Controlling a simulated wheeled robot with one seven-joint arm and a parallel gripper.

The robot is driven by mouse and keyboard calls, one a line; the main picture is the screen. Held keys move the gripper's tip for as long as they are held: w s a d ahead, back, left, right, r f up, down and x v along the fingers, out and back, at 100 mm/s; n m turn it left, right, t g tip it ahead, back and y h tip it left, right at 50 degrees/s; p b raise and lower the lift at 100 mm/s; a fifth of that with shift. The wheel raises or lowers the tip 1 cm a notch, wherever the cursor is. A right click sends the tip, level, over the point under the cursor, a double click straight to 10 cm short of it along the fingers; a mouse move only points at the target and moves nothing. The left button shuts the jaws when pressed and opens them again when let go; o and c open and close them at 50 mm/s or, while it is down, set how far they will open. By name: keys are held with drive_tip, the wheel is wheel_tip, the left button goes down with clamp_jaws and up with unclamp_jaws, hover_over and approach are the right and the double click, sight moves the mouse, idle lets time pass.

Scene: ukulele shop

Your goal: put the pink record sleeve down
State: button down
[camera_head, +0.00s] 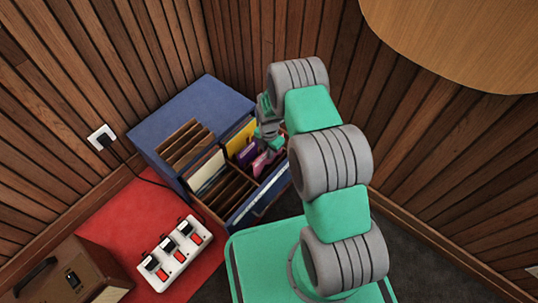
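The pink record sleeve (261,163) stands in the right-hand part of a blue record crate (242,208), and only a small part of it shows. My gripper (268,146) points down into the crate, right at the sleeve's upper edge. The fingers are small and partly covered by the wrist, so I cannot tell whether they are closed on the sleeve or just beside it. A purple sleeve (246,154) stands just left of the pink one. A yellow sleeve (240,138) is behind them.
Wooden dividers (184,146) and a cream sleeve (206,171) fill the crate's left side. A white power strip (174,254) lies on a red mat (112,225) in front, near a brown case (72,276). Slatted walls (262,50) close in behind; a round wooden surface (460,40) is upper right.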

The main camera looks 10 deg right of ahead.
drive_tip(key=shift+r, duration=0.15)
drive_tip(key=shift+f+b, duration=0.55)
drive_tip(key=shift+f, duration=0.1)
drive_tip(key=c, duration=1.6)
unclamp_jaws()
drive_tip(key=shift+r, duration=0.1)
